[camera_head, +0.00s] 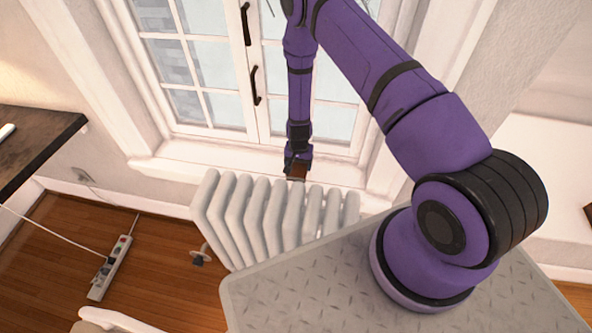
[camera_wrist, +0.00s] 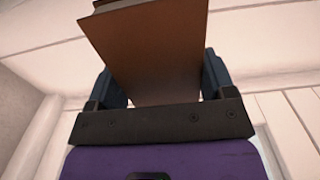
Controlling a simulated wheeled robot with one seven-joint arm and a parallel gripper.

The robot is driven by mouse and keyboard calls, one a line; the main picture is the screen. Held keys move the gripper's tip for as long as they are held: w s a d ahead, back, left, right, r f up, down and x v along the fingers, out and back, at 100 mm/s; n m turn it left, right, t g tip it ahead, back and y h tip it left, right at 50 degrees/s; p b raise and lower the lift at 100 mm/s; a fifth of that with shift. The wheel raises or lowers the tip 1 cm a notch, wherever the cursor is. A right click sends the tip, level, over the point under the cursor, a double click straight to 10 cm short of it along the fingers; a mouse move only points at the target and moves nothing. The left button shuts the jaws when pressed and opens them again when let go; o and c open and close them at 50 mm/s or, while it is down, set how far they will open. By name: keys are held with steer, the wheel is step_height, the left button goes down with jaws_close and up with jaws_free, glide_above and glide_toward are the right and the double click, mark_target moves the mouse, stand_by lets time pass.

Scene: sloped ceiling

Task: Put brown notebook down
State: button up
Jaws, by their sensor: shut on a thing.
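The brown notebook (camera_wrist: 150,58) is between the two fingers of my gripper (camera_wrist: 163,85) in the wrist view, and its flat brown cover fills the space between them. My gripper is shut on it. In the head view my gripper (camera_head: 297,165) hangs down in front of the window, just above and behind the radiator, near the white sill (camera_head: 225,158). A small brown part of the notebook (camera_head: 297,173) shows below the fingers. I cannot tell whether the notebook touches the sill or the radiator.
A white ribbed radiator (camera_head: 262,210) stands below the window. A dark wooden tabletop (camera_head: 35,140) is at the left. A power strip (camera_head: 110,267) with a cable lies on the wooden floor (camera_head: 160,285). A white surface (camera_head: 550,180) is at the right.

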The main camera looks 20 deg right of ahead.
mark_target(298, 170)
steer(key=shift+f, duration=2)
steer(key=o, duration=1)
steer(key=shift+f, duration=0.15)
step_height(298, 170, up, 12)
steer(key=shift+s, duration=0.1)
